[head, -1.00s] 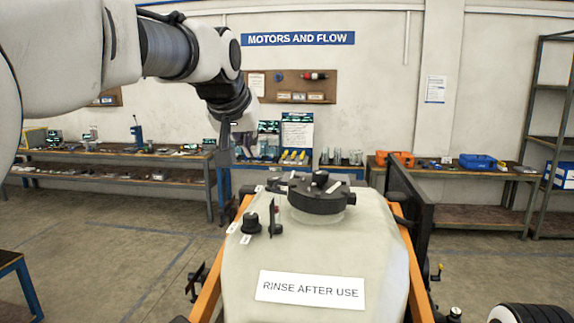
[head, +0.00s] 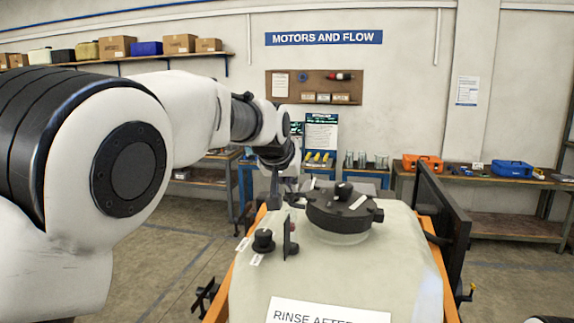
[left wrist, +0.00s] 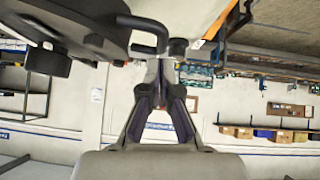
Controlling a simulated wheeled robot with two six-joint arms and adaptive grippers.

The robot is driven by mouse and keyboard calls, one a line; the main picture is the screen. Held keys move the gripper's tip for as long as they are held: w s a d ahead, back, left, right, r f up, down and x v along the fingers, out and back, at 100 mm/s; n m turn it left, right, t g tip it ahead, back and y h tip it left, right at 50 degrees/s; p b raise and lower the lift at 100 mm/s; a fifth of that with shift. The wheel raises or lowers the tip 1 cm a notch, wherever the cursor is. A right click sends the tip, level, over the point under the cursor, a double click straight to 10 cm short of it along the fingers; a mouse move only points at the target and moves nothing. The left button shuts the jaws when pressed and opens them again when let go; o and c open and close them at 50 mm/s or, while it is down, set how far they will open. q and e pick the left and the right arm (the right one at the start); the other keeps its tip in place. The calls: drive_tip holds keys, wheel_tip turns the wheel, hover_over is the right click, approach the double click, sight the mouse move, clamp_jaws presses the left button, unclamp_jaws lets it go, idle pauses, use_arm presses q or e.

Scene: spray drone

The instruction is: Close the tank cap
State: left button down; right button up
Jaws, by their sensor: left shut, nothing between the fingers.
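The tank cap (head: 340,212) is a black, round, thick lid with a raised knob and side tabs. It sits on the pale neck on top of the white tank (head: 330,268). It also shows large at the upper left of the left wrist view (left wrist: 80,22), with a black loop-shaped piece beside it. My left gripper (head: 275,197) is just left of the cap, low by the tank's far left edge. In the left wrist view its fingers (left wrist: 160,72) are shut and empty, close to the loop piece; whether they touch it I cannot tell. My right gripper is out of view.
A small black knob (head: 263,241) and an upright dark lever (head: 290,238) stand on the tank left of the cap. A dark upright panel (head: 442,225) rises at the right. Orange frame rails flank the tank. Benches stand behind.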

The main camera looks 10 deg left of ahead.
use_arm(q)
drive_tip(key=shift+s+f, duration=0.3)
drive_tip(key=shift+s+r, duration=0.1)
drive_tip(key=shift+s, duration=0.5)
drive_tip(key=shift+w+f, duration=0.4)
wheel_tip(320, 180, down, 2)
drive_tip(key=shift+f+b, duration=0.1)
drive_tip(key=shift+b, duration=0.75)
drive_tip(key=shift+s+a, duration=0.2)
drive_tip(key=shift+a, duration=0.1)
drive_tip(key=shift+d, duration=0.1)
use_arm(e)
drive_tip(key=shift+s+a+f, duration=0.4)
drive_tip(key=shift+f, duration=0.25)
use_arm(q)
drive_tip(key=shift+s, duration=0.1)
